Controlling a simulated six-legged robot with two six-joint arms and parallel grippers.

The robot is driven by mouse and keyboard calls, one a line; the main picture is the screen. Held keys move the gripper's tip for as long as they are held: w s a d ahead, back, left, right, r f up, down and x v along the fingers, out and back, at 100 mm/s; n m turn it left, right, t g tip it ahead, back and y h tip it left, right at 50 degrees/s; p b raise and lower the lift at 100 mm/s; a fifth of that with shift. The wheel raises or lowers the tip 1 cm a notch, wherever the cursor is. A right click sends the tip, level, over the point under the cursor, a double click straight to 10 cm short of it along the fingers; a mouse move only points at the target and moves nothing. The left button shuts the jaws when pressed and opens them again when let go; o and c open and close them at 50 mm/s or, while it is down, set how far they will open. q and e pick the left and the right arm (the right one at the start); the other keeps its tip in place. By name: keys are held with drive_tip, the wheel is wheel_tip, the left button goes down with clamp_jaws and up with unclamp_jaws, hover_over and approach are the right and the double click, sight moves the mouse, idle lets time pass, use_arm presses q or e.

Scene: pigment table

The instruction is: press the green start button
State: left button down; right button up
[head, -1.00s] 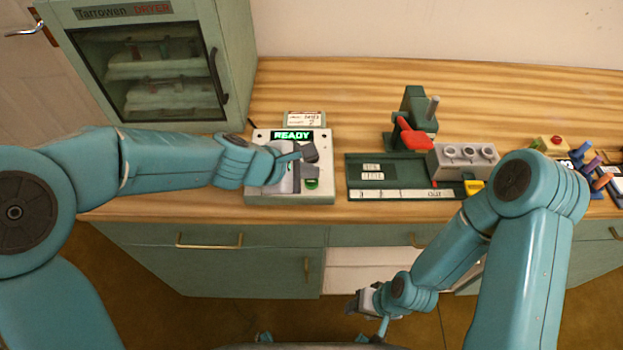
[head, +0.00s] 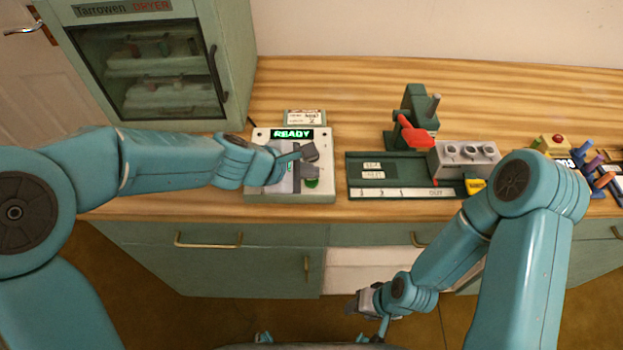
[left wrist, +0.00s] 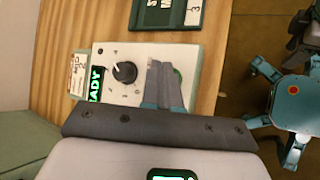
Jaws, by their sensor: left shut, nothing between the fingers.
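The green button (head: 312,183) is on the front right of a pale control box (head: 259,190), partly covered by my left gripper in the head view. The box's display (head: 292,134) reads READY in green. My left gripper (head: 312,162) is shut and empty, with its fingertips over the box close to the button. In the left wrist view the shut fingers (left wrist: 163,85) cover most of the button (left wrist: 178,76), of which a green edge shows. Whether they touch it I cannot tell. My right gripper (head: 358,303) hangs low in front of the counter, its fingers unclear.
A black dial (left wrist: 124,72) is on the box beside the fingers. A small card (head: 303,117) stands behind the box. A green tray (head: 356,182) and a red-handled press (head: 415,135) are to the right. The dryer (head: 230,70) stands at the back left.

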sight(307, 184)
use_arm(q)
drive_tip(key=shift+f+b, duration=0.55)
drive_tip(key=shift+f, duration=0.1)
idle(0.7)
drive_tip(key=shift+r, duration=0.1)
drive_tip(key=shift+r+p, duration=0.8)
drive_tip(key=shift+p, duration=0.1)
wheel_tip(307, 184, up, 5)
drive_tip(key=p, duration=0.5)
drive_tip(key=shift+r, duration=0.1)
drive_tip(key=shift+s+a, duration=0.1)
idle(0.6)
